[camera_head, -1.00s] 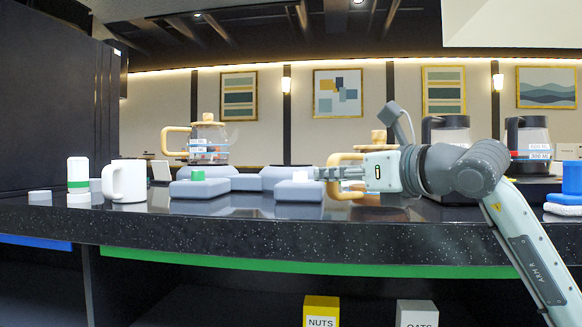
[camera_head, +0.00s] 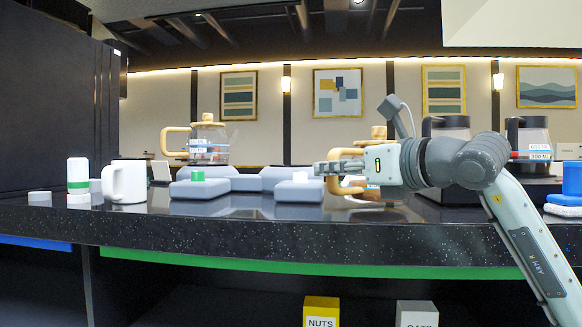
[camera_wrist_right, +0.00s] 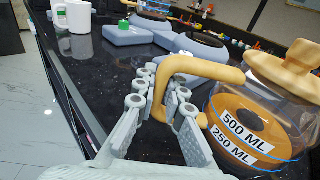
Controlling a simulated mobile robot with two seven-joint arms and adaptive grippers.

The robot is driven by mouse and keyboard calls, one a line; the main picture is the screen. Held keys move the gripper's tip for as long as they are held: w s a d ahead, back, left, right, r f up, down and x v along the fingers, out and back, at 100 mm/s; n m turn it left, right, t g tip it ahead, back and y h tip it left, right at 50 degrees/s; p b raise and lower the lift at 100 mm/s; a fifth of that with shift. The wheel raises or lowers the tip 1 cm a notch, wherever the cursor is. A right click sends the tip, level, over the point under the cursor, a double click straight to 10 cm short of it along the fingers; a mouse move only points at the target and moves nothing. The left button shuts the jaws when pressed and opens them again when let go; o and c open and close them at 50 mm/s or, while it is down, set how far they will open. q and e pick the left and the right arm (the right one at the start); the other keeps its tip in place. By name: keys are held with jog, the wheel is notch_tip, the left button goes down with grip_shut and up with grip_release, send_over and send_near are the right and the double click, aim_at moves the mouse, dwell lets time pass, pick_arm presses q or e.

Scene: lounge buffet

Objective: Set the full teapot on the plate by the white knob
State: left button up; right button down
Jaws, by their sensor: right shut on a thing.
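My right gripper (camera_head: 335,169) is shut on the tan handle (camera_wrist_right: 200,66) of a glass teapot (camera_wrist_right: 258,122). This teapot has a tan lid, 500 ML and 250 ML marks and amber-brown contents. In the head view the teapot (camera_head: 379,134) is partly hidden behind the gripper, right of the white-knob plate. I cannot tell how far its base is above the counter. The grey plate with the white knob (camera_head: 300,177) has its front box (camera_head: 299,191) just left of my fingertips. A second teapot (camera_head: 208,143) stands at the green-knob plate (camera_head: 200,189). My left gripper is out of view.
A white mug (camera_head: 126,183) and a green-banded shaker (camera_head: 78,182) stand on the dark counter (camera_head: 250,228) at left. Dark coffee makers (camera_head: 450,190) stand behind my right arm. Blue-and-white stacked items (camera_head: 565,205) sit at the far right.

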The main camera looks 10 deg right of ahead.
aim_at(332, 151)
jog(key=shift+r, duration=0.15)
jog(key=shift+r+p, duration=1.7)
jog(key=shift+r, duration=0.85)
